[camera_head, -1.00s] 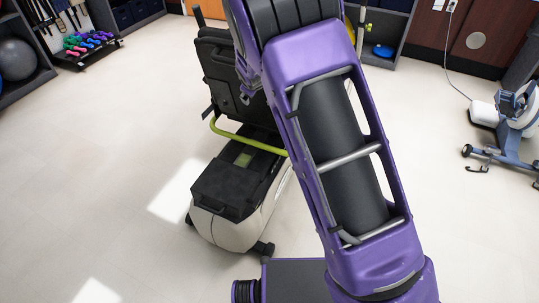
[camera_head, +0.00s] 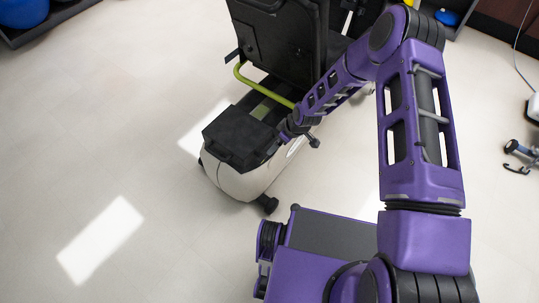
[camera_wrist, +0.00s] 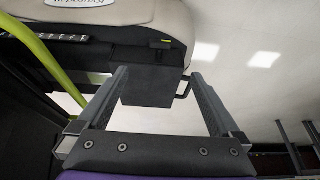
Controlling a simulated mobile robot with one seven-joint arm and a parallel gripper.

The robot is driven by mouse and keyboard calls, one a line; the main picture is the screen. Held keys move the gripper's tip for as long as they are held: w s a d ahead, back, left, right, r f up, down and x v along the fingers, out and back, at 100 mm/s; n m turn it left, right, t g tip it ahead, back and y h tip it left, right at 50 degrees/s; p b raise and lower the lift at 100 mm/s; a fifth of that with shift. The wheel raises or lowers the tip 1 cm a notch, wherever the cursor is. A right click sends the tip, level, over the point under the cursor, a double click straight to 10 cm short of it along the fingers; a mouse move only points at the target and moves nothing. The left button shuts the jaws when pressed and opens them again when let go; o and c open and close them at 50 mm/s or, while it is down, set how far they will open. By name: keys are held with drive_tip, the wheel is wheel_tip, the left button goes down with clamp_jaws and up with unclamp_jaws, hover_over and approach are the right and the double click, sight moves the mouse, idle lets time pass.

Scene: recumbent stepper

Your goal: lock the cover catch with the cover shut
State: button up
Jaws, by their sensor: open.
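The recumbent stepper has a beige body (camera_head: 245,183) and a black cover (camera_head: 236,138) on its rear end. The cover lies flat and looks shut. In the wrist view a black block (camera_wrist: 148,86) of the stepper sits between my fingers, with a small dark handle (camera_wrist: 184,88) at its right. A small dark part with a yellow-green mark (camera_wrist: 160,42) lies beyond it; I cannot tell whether it is the catch or its state. My gripper (camera_wrist: 158,75) is open, its fingers either side of the block, contact unclear. In the head view my gripper (camera_head: 286,134) is beside the cover's right edge.
The floor left of the stepper is clear. Blue-grey equipment (camera_head: 520,150) stands at far right.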

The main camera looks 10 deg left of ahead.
sight(263, 157)
drive_tip(key=b+x, duration=0.3)
drive_tip(key=x, duration=1.4)
drive_tip(key=shift+s, duration=0.1)
drive_tip(key=shift+c, duration=0.3)
drive_tip(key=c, duration=1.3)
